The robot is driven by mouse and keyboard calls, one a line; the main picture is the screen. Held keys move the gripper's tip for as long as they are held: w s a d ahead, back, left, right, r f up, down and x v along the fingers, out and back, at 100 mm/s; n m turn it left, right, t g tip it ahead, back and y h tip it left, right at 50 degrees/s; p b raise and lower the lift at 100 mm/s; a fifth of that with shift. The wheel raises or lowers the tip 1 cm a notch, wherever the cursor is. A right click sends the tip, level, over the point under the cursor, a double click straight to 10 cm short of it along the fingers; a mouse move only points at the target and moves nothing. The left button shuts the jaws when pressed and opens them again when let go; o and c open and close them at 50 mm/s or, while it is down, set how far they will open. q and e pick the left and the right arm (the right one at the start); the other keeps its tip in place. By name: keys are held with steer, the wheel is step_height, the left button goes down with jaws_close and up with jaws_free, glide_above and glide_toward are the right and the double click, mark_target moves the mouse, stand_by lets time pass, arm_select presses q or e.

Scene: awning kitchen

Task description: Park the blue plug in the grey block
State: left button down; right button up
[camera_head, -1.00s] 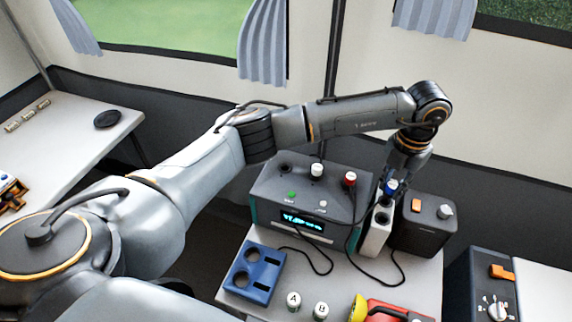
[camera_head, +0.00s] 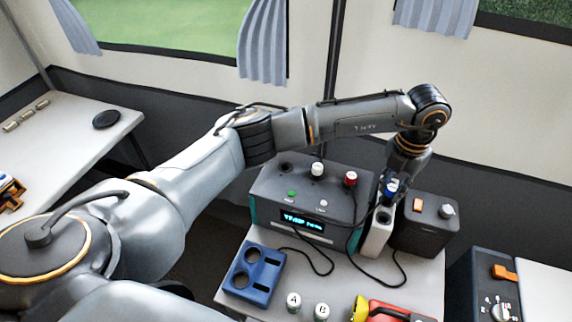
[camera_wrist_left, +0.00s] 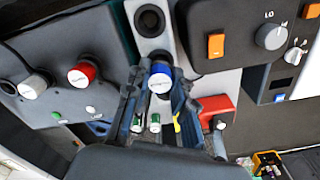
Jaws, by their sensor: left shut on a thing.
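My left gripper (camera_wrist_left: 157,100) is shut on the blue plug (camera_wrist_left: 160,78), whose blue and white cap points toward the wrist camera. In the head view the plug (camera_head: 391,188) shows at the gripper, over the far part of the pale grey block (camera_head: 376,241). The block stands upright between the console and a dark box. An empty round hole (camera_wrist_left: 149,20) shows in the block's top in the wrist view. The plug's lower end is hidden, so I cannot tell whether it is inside the block or above it. My right gripper is not in view.
The console (camera_head: 268,192) with white and red plugs stands left of the block. A dark box (camera_head: 428,236) is close on the right. A black cable crosses the table. A blue holder (camera_head: 252,283), two lettered cylinders and a red tool (camera_head: 388,313) lie in front.

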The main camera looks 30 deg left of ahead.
mark_target(393, 187)
arm_select(q)
steer(key=shift+f+b, duration=0.7)
steer(key=shift+f, duration=0.15)
stand_by(0.9)
steer(key=c, duration=0.8)
jaws_free()
steer(key=shift+r, duration=0.1)
steer(key=shift+r+p, duration=1.9)
steer(key=shift+r, duration=1.55)
